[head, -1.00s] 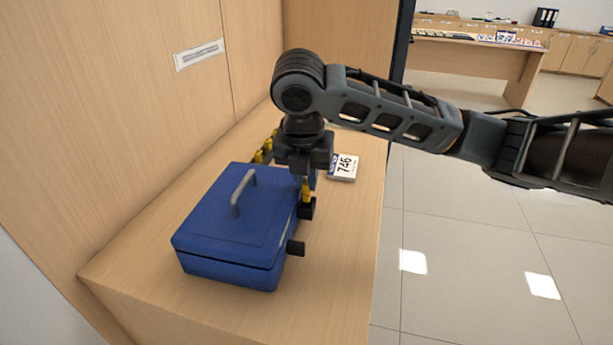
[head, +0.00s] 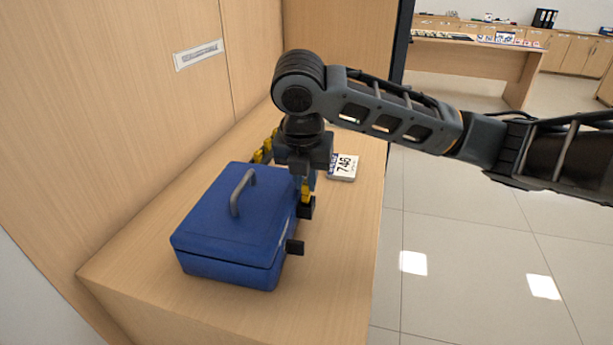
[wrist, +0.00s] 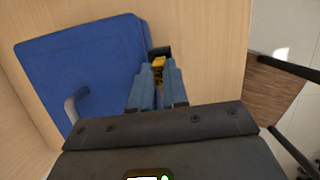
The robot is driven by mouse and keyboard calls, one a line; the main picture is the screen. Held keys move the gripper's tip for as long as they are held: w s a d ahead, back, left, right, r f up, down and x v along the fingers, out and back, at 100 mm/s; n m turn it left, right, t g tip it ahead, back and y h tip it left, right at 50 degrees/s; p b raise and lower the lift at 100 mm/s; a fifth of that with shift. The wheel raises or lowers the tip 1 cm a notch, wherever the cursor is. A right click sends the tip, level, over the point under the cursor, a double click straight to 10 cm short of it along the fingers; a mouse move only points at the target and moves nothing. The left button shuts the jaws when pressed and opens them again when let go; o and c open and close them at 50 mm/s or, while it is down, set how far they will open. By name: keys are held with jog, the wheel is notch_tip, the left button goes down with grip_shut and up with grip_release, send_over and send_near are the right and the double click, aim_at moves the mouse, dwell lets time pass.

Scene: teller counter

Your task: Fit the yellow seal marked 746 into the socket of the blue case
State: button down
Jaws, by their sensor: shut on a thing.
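The blue case (head: 225,235) stands shut on the wooden counter, its grey handle (head: 240,192) upright on the lid; it also shows in the wrist view (wrist: 75,65). Two black blocks stick out from its right side, a nearer one (head: 296,247) and a farther one (head: 306,208). My gripper (head: 307,193) points down beside the case's right side, shut on a yellow seal (head: 306,186). The seal (wrist: 158,64) is between my fingertips in the wrist view, right at the farther black block (wrist: 160,51). Its number is hidden, and I cannot tell whether it is inside the block.
A white card marked 746 (head: 343,167) lies on the counter behind my gripper. Several other yellow seals (head: 262,152) stand in a row behind the case, by the wall. The counter (head: 335,270) is clear in front; its right edge drops to the tiled floor.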

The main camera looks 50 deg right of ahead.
aim_at(307, 195)
jog(key=shift+s+a+f+b, duration=0.1)
jog(key=shift+f+b, duration=0.25)
jog(key=shift+f, duration=0.3)
jog(key=shift+s+a+f+b, duration=0.15)
jog(key=shift+f+b, duration=0.15)
jog(key=shift+f, duration=0.35)
jog(key=shift+s+a+f+b, duration=0.1)
jog(key=shift+f+b, duration=0.25)
jog(key=shift+f, duration=0.3)
dwell(0.7)
jog(key=c, duration=1.3)
grip_release()
jog(key=shift+c, duration=0.2)
jog(key=shift+r, duration=0.1)
jog(key=shift+o, duration=0.7)
jog(key=shift+w+r+p, duration=0.15)
jog(key=shift+r+p, duration=0.8)
jog(key=shift+r, duration=0.1)
jog(key=shift+w+r+p, duration=0.15)
jog(key=shift+r+p, duration=0.8)
jog(key=shift+r, duration=0.05)
jog(key=shift+d+r+p, duration=0.15)
jog(key=shift+r+p, duration=0.2)
jog(key=shift+r, duration=0.25)
